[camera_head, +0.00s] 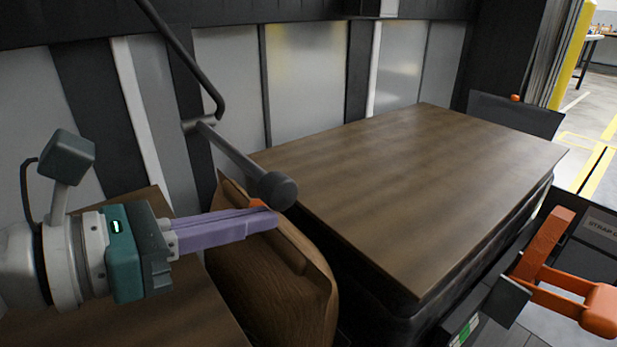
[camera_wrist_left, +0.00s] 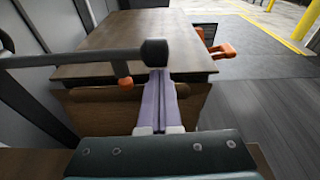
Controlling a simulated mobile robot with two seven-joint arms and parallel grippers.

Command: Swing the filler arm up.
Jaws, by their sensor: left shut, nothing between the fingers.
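The filler arm (camera_head: 236,152) looks like a dark grey bar ending in a round black knob (camera_head: 277,190). It reaches out from a bent dark pipe at the wall and slopes down toward the knob. In the left wrist view the filler arm (camera_wrist_left: 75,58) crosses from the left. My left gripper (camera_head: 274,219) has purple fingers, shut and empty. Their tips sit just below the knob in the head view, and at the knob in the left wrist view (camera_wrist_left: 160,76); I cannot tell whether they touch. My right gripper is not in view.
An orange lever-like part (camera_head: 545,260) is at the right. Grey panelled wall (camera_head: 230,85) stands behind. Open floor shows far right.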

